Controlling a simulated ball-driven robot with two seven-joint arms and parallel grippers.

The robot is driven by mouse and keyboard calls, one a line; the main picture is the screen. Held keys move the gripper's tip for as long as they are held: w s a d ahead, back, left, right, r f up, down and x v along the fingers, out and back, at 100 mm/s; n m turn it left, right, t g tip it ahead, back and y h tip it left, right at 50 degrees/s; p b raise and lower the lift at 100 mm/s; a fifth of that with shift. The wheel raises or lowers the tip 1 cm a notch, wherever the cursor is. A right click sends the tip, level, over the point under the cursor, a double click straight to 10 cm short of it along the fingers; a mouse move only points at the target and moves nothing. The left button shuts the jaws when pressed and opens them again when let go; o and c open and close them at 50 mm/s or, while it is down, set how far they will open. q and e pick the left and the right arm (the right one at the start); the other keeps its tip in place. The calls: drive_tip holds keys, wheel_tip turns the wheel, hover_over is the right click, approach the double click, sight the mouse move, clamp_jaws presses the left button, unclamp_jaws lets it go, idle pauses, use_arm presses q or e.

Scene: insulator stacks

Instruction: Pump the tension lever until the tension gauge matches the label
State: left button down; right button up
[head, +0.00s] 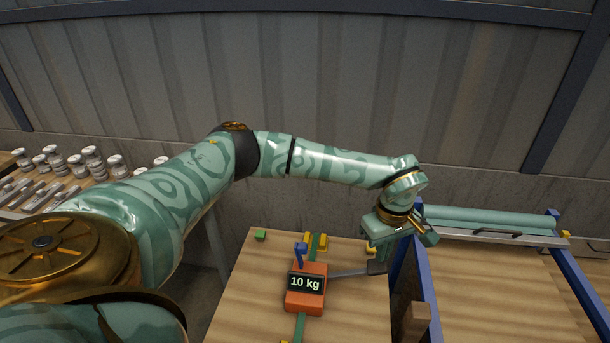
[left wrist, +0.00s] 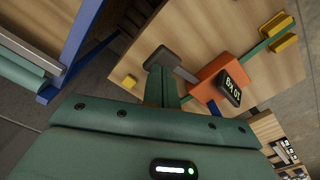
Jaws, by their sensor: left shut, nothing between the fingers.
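The orange tensioner (head: 306,299) sits on the wooden table, with a green strap (head: 300,326) running through it. Its dark display (head: 305,283) reads "10 kg"; it also shows, turned over, in the left wrist view (left wrist: 231,88). I make out no separate label. The grey tension lever (head: 350,273) reaches right from the tensioner to a dark end pad, which also shows in the left wrist view (left wrist: 162,57). My left gripper (head: 374,252) is shut and empty, its fingertips close at the lever's end pad; whether they touch is unclear. My right gripper is out of view.
A blue frame post (head: 421,280) stands just right of the lever end. Yellow blocks (head: 316,241), a blue piece (head: 300,252) and a green block (head: 260,236) are behind the tensioner. The table left of the tensioner is clear.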

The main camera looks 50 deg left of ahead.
sight(379, 267)
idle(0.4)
use_arm(q)
drive_tip(key=shift+f+b, duration=1.4)
drive_tip(key=shift+f, duration=1.55)
wheel_tip(379, 267, up, 6)
drive_tip(key=p, duration=0.5)
drive_tip(key=shift+f, duration=0.1)
